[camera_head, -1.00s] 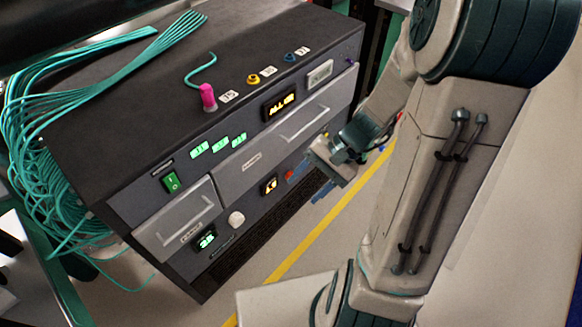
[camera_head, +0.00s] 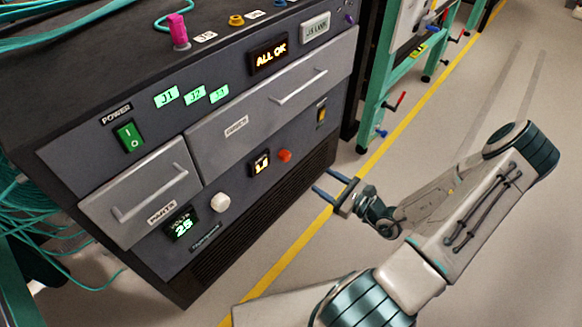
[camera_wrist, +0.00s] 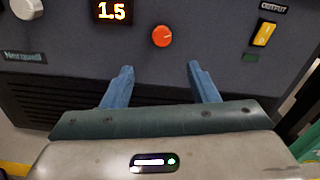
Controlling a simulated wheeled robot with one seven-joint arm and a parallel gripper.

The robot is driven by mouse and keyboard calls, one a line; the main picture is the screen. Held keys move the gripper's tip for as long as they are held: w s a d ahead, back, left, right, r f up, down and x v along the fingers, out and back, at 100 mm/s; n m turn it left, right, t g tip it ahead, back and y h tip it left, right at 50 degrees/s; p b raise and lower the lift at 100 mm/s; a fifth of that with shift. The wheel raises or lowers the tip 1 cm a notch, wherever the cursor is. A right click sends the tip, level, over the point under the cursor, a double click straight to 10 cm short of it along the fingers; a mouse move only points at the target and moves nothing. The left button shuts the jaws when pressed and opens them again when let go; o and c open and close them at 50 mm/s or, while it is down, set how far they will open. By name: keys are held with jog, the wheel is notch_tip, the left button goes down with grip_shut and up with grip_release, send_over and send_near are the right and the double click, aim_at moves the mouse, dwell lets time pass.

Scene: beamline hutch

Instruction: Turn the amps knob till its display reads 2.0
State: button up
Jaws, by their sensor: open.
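The orange-red knob (camera_head: 285,156) is on the dark front panel, right of a small lit display (camera_head: 260,163). In the wrist view, the knob (camera_wrist: 162,36) is round with a pale pointer mark, and its display (camera_wrist: 114,11) reads 1.5. I cannot read an amps label. My gripper (camera_head: 323,184) is open and empty, its two blue fingers pointing at the panel. In the wrist view, the fingertips (camera_wrist: 160,68) straddle the knob's line from below, apart from it.
A white knob (camera_head: 220,202) sits lower left beside a volts display (camera_head: 182,225) reading 25. A yellow output switch (camera_head: 321,112) is right of the orange knob. Drawers with bar handles (camera_head: 298,87) are above. Open floor (camera_head: 420,130) lies to the right.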

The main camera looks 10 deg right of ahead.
aim_at(288, 158)
jog(key=b+x, duration=0.2)
jog(key=x, duration=0.4)
jog(key=b+x, duration=0.2)
jog(key=x, duration=0.4)
jog(key=shift+w+f, duration=0.2)
jog(key=shift+f, duration=0.05)
jog(key=shift+w+a+r, duration=0.15)
jog(key=shift+w+a, duration=0.2)
jog(key=shift+w, duration=0.25)
jog(key=c, duration=1)
